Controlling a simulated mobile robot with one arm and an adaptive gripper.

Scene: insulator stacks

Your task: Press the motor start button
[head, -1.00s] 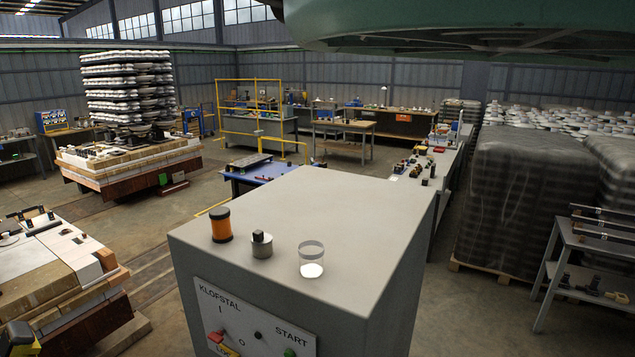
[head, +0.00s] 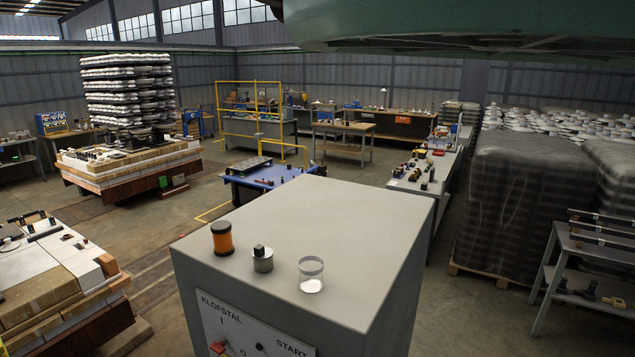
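The grey cabinet (head: 330,220) stands in front of me in the head view. Its white front panel (head: 235,325) is cut off by the bottom edge of the picture. The panel reads KLOFSTAL, with a START label (head: 295,347) at the right and a red part (head: 217,348) at the lower left. The green button below START is out of the picture now. My gripper is not in view.
On the cabinet top stand an orange-and-black spool (head: 222,238), a metal cylinder with a dark block (head: 262,258) and a clear glass (head: 311,275). Left is a loaded cart (head: 65,285); right are a wrapped pallet (head: 525,200) and a grey rack (head: 590,255).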

